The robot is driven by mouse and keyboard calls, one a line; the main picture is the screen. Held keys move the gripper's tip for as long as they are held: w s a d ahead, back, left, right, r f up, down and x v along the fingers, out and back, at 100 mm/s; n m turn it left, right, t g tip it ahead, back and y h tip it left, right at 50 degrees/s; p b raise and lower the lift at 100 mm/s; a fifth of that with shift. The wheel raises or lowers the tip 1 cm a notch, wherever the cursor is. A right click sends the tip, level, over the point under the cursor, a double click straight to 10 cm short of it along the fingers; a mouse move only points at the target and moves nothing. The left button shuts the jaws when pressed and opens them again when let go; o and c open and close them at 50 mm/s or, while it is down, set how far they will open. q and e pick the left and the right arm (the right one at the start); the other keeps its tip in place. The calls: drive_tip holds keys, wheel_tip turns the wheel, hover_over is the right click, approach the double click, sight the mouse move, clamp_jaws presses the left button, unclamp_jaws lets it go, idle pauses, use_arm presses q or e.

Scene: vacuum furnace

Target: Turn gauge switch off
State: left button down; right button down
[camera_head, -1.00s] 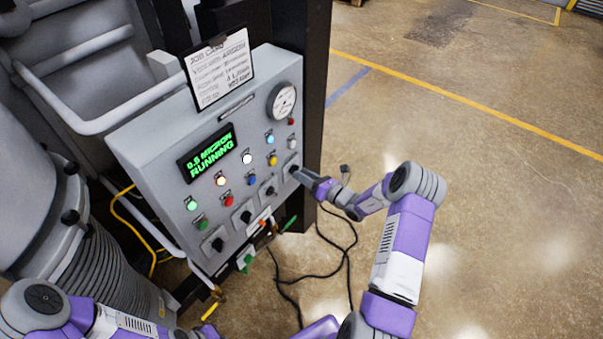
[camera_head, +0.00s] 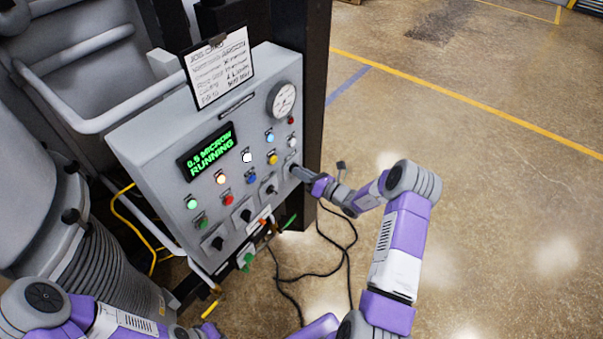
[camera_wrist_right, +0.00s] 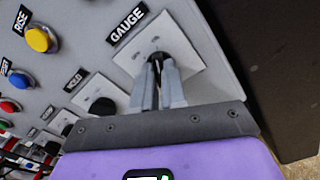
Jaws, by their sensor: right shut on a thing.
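The gauge switch is the rightmost knob of the lower row on the grey control panel (camera_head: 150,137). In the right wrist view its square light plate (camera_wrist_right: 133,62) sits under the "GAUGE" label (camera_wrist_right: 127,23). My right gripper (camera_wrist_right: 160,68) reaches the middle of this plate and is shut on the gauge switch knob, which the fingers mostly hide. In the head view the right gripper (camera_head: 295,170) meets the panel's right edge. The display (camera_head: 207,152) reads "0.5 MICRON RUNNING" in green. My left arm shows at the lower left, but its gripper is not clearly seen.
Several other dark knobs and coloured buttons sit left of the gauge switch, including a yellow button (camera_wrist_right: 39,39). A round dial (camera_head: 282,99) and a job card (camera_head: 219,70) are above. Black cables (camera_head: 345,262) lie on the floor. Open floor extends right.

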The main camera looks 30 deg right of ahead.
drive_tip(key=shift+n+b, duration=5.65)
drive_tip(key=shift+n, duration=0.35)
drive_tip(key=c, duration=1.2)
unclamp_jaws()
drive_tip(key=v, duration=0.7)
drive_tip(key=shift+s+d, duration=0.1)
drive_tip(key=shift+s, duration=0.2)
